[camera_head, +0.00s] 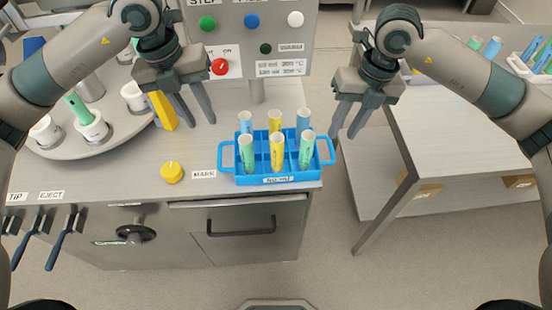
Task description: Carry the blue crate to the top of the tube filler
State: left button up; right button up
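The blue crate (278,180) stands upright on the front right part of the tube filler's grey top (205,160). It holds several upright tubes in blue, yellow and green, and has a loop handle on its left and right ends. My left gripper (194,122) is above the filler top, to the left of and behind the crate, with its fingers parted and nothing between them. My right gripper (344,136) is to the right of the crate, past the filler's edge, with its fingers parted and empty. Neither gripper touches the crate.
A round turntable (75,147) with white holders and a green tube is at the left. A yellow knob (172,172) sits left of the crate. The control panel (250,38) rises behind. A side table (440,125) at right carries a white rack and loose tubes.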

jog(key=shift+d+r, duration=0.2)
jog(key=shift+r, duration=1)
jog(key=shift+d+r, duration=0.2)
jog(key=shift+r, duration=0.95)
